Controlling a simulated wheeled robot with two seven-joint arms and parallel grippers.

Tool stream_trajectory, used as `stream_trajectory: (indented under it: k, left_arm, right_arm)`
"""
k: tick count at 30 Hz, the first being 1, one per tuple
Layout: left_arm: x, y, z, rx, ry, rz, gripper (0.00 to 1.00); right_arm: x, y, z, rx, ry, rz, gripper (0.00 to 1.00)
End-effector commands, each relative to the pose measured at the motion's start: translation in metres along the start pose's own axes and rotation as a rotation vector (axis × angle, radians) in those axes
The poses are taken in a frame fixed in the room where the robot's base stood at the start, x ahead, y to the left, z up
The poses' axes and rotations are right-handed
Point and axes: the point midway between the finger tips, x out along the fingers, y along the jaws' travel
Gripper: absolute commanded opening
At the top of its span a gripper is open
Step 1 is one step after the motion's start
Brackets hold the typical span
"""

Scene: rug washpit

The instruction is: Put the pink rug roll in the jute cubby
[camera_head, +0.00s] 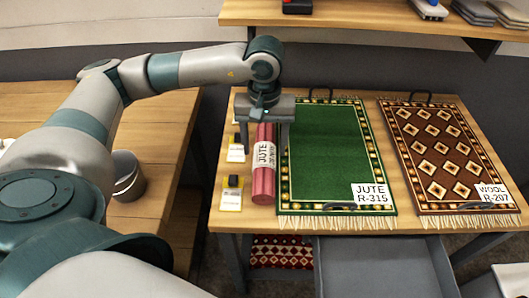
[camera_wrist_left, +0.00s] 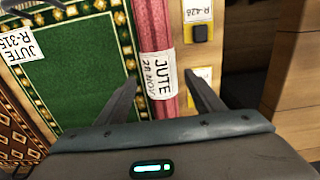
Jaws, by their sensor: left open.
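The pink rug roll (camera_head: 264,183) lies lengthwise on the table at the left of the green rug, with a white JUTE label around it. It also shows in the left wrist view (camera_wrist_left: 153,25). My left gripper (camera_head: 265,121) is over the far part of the roll. In the left wrist view its open fingers (camera_wrist_left: 164,95) are on either side of the roll near the label, and I cannot tell whether they touch it. I cannot make out the jute cubby. My right gripper is not in view.
A green rug (camera_head: 325,150) tagged JUTE R-315 and a brown rug (camera_head: 450,150) tagged WOOL R-207 lie on the table. Small tagged items (camera_head: 232,193) sit left of the roll. A grey bucket (camera_head: 127,176) stands at the left bench, and a shelf (camera_head: 370,16) overhangs behind.

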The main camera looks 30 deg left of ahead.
Motion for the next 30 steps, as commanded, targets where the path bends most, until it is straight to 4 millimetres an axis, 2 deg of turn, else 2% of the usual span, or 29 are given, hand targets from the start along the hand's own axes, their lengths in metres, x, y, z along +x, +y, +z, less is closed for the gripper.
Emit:
stream_trajectory:
  k: [9,15,30]
  left_arm:
    - [-0.057,0.001,0.000,0.001,0.003,0.002,0.62]
    - [-0.078,0.001,0.000,0.001,0.001,0.002,0.62]
    - [-0.084,0.000,0.000,0.001,-0.001,-0.001,0.62]
  right_arm:
    - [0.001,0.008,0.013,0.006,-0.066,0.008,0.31]
    - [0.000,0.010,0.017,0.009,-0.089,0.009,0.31]
    - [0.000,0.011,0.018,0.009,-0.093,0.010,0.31]
